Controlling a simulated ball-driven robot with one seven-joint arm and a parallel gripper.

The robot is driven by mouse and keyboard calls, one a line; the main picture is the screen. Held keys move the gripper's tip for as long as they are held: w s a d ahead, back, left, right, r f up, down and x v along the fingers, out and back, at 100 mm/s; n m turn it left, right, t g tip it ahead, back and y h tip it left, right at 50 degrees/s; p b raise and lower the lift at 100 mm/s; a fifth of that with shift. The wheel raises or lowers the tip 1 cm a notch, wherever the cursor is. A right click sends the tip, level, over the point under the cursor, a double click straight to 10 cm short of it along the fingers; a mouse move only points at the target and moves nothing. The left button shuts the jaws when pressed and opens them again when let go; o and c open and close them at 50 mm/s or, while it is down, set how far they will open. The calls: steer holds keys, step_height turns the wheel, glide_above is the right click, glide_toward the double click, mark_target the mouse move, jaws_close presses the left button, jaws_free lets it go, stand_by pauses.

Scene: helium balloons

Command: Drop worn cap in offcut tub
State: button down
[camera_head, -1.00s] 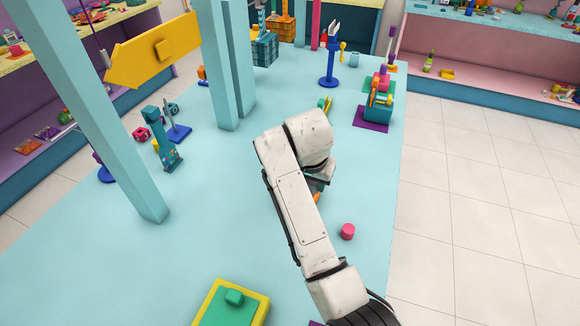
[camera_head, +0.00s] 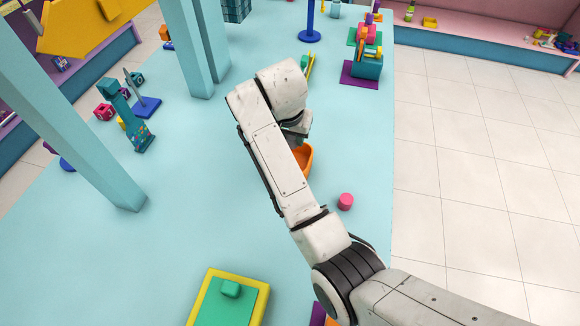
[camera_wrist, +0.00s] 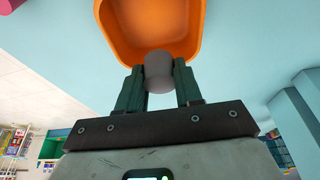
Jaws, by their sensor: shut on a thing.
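My gripper (camera_wrist: 159,90) is shut on a grey, round-ended cap (camera_wrist: 158,72), which sits between the dark green fingertips in the wrist view. An orange tub (camera_wrist: 190,45) lies just beyond the cap in that view. The cap overlaps the tub's near rim in the picture; its height above the tub is hard to tell. In the head view the orange tub (camera_head: 306,158) stands on the pale blue table, partly hidden by my arm. The gripper is mostly hidden there, and the cap cannot be made out.
A pink cylinder (camera_head: 345,201) stands on the table right of the tub. A yellow-rimmed green tray (camera_head: 262,302) lies at the front. Pale blue posts (camera_head: 72,115) rise at the left. A teal box (camera_head: 367,66) stands on a purple mat at the back right. The table between is mostly clear.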

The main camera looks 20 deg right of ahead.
steer(key=shift+f+b, duration=1.05)
steer(key=shift+f, duration=0.35)
steer(key=c, duration=0.7)
jaws_free()
steer(key=shift+o, duration=0.2)
steer(key=shift+r, duration=0.1)
steer(key=p+v, duration=0.2)
steer(key=v, duration=0.8)
steer(key=shift+s+r, duration=0.2)
steer(key=shift+r, duration=0.1)
